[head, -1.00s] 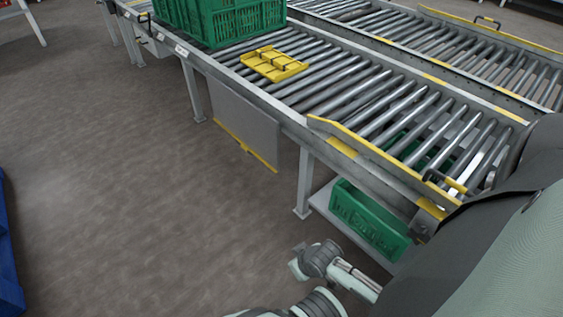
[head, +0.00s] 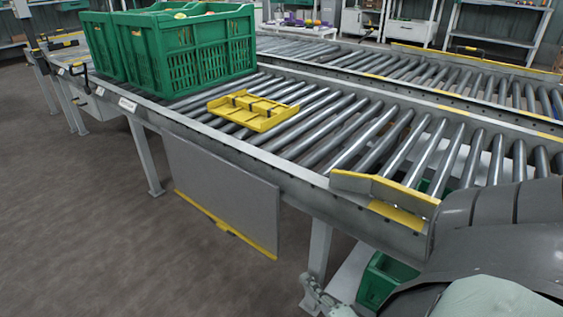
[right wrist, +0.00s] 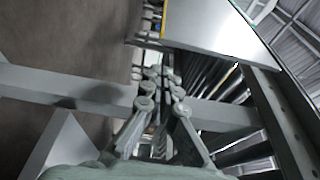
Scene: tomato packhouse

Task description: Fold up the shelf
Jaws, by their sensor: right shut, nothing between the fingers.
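The shelf is a flat grey panel (head: 225,190) with a yellow strip along its bottom edge. It hangs folded down from the near side rail of the roller conveyor. In the right wrist view the panel (right wrist: 215,28) shows at the top, pale and seen from below. My right gripper (head: 312,288) is low, beside a conveyor leg, to the right of the panel and apart from it. In the right wrist view its fingers (right wrist: 161,75) are together and empty, pointing toward the panel's underside area. My left gripper is not in view.
The conveyor (head: 330,140) carries green crates (head: 205,50) and a yellow tray-like piece (head: 253,112). A conveyor leg (head: 318,250) stands close to my right gripper. A green crate (head: 385,280) sits under the conveyor. The floor (head: 90,220) left of the panel is clear.

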